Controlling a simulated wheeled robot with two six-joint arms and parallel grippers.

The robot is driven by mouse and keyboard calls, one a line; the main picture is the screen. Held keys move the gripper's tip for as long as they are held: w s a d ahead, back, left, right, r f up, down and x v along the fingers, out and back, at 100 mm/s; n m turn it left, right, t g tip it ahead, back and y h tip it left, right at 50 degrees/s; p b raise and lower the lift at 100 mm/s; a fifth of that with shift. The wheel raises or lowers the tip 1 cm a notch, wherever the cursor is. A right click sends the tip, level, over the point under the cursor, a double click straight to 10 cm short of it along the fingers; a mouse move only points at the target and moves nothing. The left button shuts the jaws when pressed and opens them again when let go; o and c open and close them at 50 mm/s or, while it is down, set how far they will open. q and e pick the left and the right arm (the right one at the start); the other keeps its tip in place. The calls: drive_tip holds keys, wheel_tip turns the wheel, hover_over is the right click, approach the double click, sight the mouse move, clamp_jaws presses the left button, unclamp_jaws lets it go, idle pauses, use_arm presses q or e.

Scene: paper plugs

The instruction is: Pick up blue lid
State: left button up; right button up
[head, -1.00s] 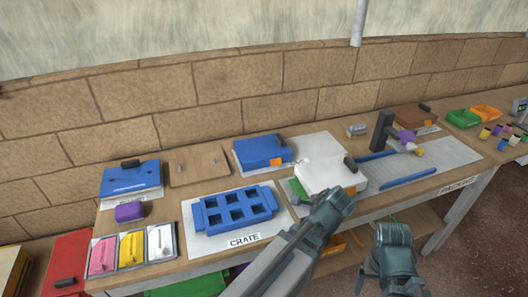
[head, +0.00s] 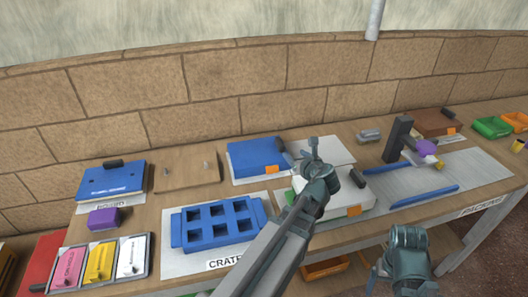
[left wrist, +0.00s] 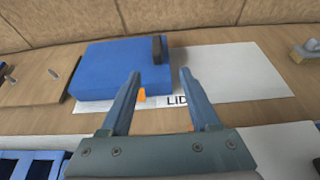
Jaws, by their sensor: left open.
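A thick blue lid (head: 256,156) lies on a white sheet at the back middle of the table. In the left wrist view the blue lid (left wrist: 115,70) has a dark upright handle (left wrist: 157,48) near its right edge and an orange tag at the front. The sheet reads "LID". My left gripper (head: 302,152) reaches over the white box towards the lid's right end. In the left wrist view its open fingers (left wrist: 160,75) frame the lid's front right corner, with nothing between them gripped. A teal part of my right arm shows at the lower right; its fingers do not show.
A white box (head: 338,196) lies under my left arm. A blue crate (head: 218,224) stands in front of the lid. A wooden board (head: 187,171) and another blue slab (head: 111,181) with a dark handle lie to the left. A dark upright post (head: 398,138) stands right.

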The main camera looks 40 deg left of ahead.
sight(283, 149)
use_arm(q)
drive_tip(key=b+x, duration=0.2)
drive_tip(key=x, duration=0.5)
drive_tip(key=shift+a+f+b, duration=0.1)
drive_tip(key=shift+f+b, duration=0.15)
drive_tip(key=shift+b, duration=0.15)
drive_tip(key=shift+w+a+f, duration=0.1)
drive_tip(key=shift+w+a, duration=0.25)
drive_tip(key=shift+a, duration=0.05)
drive_tip(key=b+x, duration=0.2)
drive_tip(key=x, duration=0.2)
drive_tip(key=shift+s+a+f+b, duration=0.15)
drive_tip(key=shift+a+f+b, duration=0.25)
drive_tip(key=shift+f, duration=0.15)
drive_tip(key=shift+a+f, duration=0.1)
drive_tip(key=shift+a, duration=0.1)
clamp_jaws()
